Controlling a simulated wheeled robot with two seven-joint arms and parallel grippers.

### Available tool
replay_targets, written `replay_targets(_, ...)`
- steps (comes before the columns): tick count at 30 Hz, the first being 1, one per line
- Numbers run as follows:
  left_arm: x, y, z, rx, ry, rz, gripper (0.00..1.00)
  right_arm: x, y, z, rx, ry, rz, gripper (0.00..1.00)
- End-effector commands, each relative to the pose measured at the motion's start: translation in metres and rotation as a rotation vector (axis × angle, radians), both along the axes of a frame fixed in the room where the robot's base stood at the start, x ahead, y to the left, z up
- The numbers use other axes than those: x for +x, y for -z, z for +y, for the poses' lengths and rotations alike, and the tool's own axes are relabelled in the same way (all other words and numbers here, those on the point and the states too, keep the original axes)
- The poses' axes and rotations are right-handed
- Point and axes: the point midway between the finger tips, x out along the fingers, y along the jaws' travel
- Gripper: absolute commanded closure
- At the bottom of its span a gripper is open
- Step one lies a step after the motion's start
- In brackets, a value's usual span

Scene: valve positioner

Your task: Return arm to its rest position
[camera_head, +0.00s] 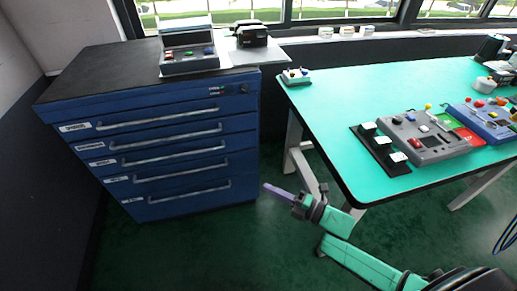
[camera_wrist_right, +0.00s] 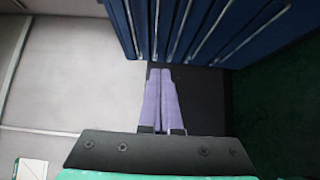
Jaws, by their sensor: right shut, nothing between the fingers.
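My right arm comes in from the bottom right of the head view. Its gripper (camera_head: 268,187) has purple fingers and hangs over the dark green floor, between the blue drawer cabinet (camera_head: 180,160) and the green-topped table (camera_head: 350,130). In the right wrist view the two purple fingers (camera_wrist_right: 160,72) lie close together, shut and empty. They touch nothing that I can see. The cabinet's drawer fronts (camera_wrist_right: 190,30) fill the top of that view. My left gripper is in neither view.
A control box (camera_head: 190,60) and a black device (camera_head: 250,33) stand on the cabinet. The table bears a grey control panel (camera_head: 425,140), a blue panel (camera_head: 485,122) and a small box (camera_head: 295,76). The table's front edge and legs are near my right arm. Floor in front of the cabinet is clear.

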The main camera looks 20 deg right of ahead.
Motion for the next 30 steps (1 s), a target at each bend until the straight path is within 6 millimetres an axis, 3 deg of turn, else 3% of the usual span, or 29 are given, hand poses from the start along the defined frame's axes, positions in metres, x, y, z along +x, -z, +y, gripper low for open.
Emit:
replay_targets(4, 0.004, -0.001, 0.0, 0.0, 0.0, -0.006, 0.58, 0.0, 0.002, -0.001, 0.002, 0.007, 0.011, 1.0)
replay_targets(6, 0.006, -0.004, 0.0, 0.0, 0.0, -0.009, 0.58, 0.003, 0.015, -0.011, 0.012, 0.051, 0.071, 1.0)
replay_targets(8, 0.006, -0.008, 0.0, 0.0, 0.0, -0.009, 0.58, 0.006, 0.04, -0.027, 0.039, 0.131, 0.182, 1.0)
replay_targets(11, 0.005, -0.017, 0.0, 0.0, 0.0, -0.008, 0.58, -0.003, 0.108, -0.068, 0.12, 0.351, 0.472, 1.0)
replay_targets(12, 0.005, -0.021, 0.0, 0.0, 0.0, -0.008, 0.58, -0.016, 0.14, -0.085, 0.165, 0.456, 0.604, 1.0)
replay_targets(14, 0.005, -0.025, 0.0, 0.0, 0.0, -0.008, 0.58, -0.044, 0.186, -0.107, 0.236, 0.614, 0.793, 1.0)
replay_targets(15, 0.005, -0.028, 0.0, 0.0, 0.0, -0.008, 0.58, -0.068, 0.214, -0.117, 0.283, 0.717, 0.911, 1.0)
replay_targets(17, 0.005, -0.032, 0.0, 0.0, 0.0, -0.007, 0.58, -0.11, 0.252, -0.128, 0.353, 0.871, 1.079, 1.0)
replay_targets(18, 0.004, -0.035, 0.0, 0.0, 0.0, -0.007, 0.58, -0.141, 0.275, -0.132, 0.396, 0.973, 1.185, 1.0)
replay_targets(21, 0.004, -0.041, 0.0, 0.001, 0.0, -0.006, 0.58, -0.224, 0.318, -0.13, 0.491, 1.217, 1.423, 1.0)
replay_targets(24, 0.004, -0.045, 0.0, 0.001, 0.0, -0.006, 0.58, -0.295, 0.34, -0.12, 0.552, 1.415, 1.593, 1.0)
replay_targets(25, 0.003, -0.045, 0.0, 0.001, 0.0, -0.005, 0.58, -0.31, 0.344, -0.116, 0.563, 1.458, 1.627, 1.0)
replay_targets(27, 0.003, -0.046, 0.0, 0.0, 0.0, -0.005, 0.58, -0.335, 0.348, -0.111, 0.581, 1.53, 1.682, 1.0)
replay_targets(30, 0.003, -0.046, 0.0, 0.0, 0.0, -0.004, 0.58, -0.347, 0.351, -0.108, 0.59, 1.567, 1.708, 1.0)
